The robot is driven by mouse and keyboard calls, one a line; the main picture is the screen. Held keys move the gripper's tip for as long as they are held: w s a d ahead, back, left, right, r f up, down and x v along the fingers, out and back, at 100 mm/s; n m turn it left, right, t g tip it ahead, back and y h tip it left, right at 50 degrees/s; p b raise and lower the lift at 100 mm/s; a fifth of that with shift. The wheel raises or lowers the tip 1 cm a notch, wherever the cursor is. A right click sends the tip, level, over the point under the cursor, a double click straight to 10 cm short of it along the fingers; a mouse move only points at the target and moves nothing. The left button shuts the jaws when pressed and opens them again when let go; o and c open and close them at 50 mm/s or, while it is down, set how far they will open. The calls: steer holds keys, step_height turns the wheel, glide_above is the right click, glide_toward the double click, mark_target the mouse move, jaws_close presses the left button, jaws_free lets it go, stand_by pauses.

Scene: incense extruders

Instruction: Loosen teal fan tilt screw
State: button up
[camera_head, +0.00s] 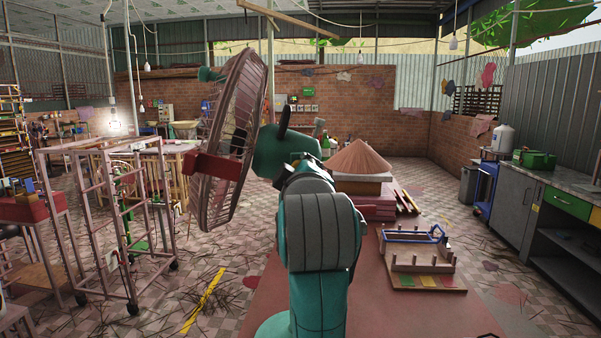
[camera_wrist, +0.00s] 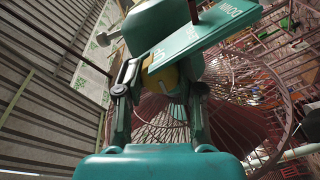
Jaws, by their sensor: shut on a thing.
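The fan shows in the head view with its round wire cage (camera_head: 222,135) facing left and its teal housing (camera_head: 285,152) behind it. In the wrist view, the fan's cage (camera_wrist: 222,112) spreads behind my gripper (camera_wrist: 160,85), and a teal part of its body (camera_wrist: 158,27) is above.
A red-brown table (camera_head: 385,310) carries a wooden peg rack (camera_head: 420,262) with a blue-handled tool. Metal rack frames (camera_head: 110,220) stand at left, and a counter (camera_head: 560,185) runs along the right wall.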

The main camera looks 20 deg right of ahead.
steer(key=shift+n, duration=2.2)
steer(key=o, duration=1.1)
steer(key=shift+o, duration=0.2)
steer(key=v, duration=1.2)
